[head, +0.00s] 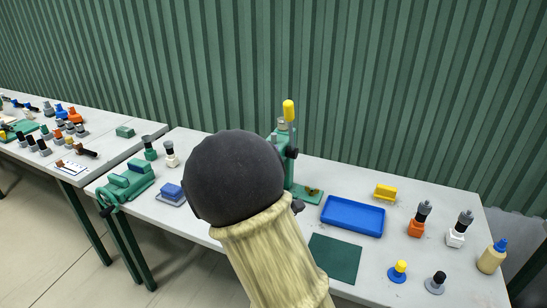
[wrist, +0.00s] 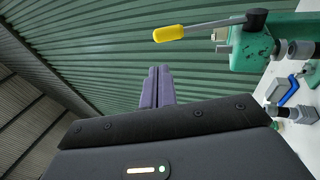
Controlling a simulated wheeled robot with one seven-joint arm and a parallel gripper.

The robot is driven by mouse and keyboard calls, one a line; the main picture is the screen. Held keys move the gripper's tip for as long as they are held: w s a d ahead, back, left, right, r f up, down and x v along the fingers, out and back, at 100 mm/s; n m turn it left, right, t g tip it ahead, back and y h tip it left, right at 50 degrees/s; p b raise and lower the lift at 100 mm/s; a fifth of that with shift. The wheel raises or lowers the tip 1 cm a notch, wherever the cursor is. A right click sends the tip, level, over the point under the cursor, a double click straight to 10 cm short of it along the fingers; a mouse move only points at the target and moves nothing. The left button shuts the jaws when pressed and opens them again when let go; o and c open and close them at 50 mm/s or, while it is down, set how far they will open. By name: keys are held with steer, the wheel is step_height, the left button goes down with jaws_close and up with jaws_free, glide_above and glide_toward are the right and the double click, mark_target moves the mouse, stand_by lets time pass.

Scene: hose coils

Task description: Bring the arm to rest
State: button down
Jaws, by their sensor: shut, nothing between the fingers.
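My gripper (wrist: 157,86) shows in the wrist view with its two purple-grey fingers together and nothing between them. It points toward the green corrugated wall, with clear air around the fingertips. In the head view my arm, a cream sleeve topped by a dark rounded part, rises over the near table (head: 230,235), and the fingers cannot be made out there. A green press (head: 290,150) with a yellow-tipped lever stands behind my arm. In the wrist view the press (wrist: 250,47) and its lever are at the upper right, apart from the fingers.
A blue tray (head: 353,215), a dark green mat (head: 335,259) and a yellow block (head: 385,192) lie right of my arm. A green vise (head: 127,185) is at the left. Another cluttered table (head: 100,156) stands further left.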

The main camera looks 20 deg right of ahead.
steer(key=shift+s+d, duration=0.15)
steer(key=shift+d, duration=0.1)
steer(key=s+a+f+m+g+y+p, duration=0.2)
steer(key=s+f+m+g+y, duration=0.2)
steer(key=f+m+g+y, duration=0.55)
steer(key=s+f+m+g, duration=0.1)
steer(key=s+f+g, duration=0.1)
steer(key=s, duration=0.6)
steer(key=s+f+m+g+y, duration=0.1)
steer(key=s+f+m+g, duration=0.1)
steer(key=s+g, duration=0.3)
steer(key=s+f+p, duration=0.1)
steer(key=s, duration=0.3)
steer(key=shift+s+a+f, duration=0.3)
steer(key=shift+a+f, duration=0.05)
steer(key=shift+s+d+m, duration=0.1)
steer(key=shift+m, duration=0.15)
steer(key=shift+w, duration=0.2)
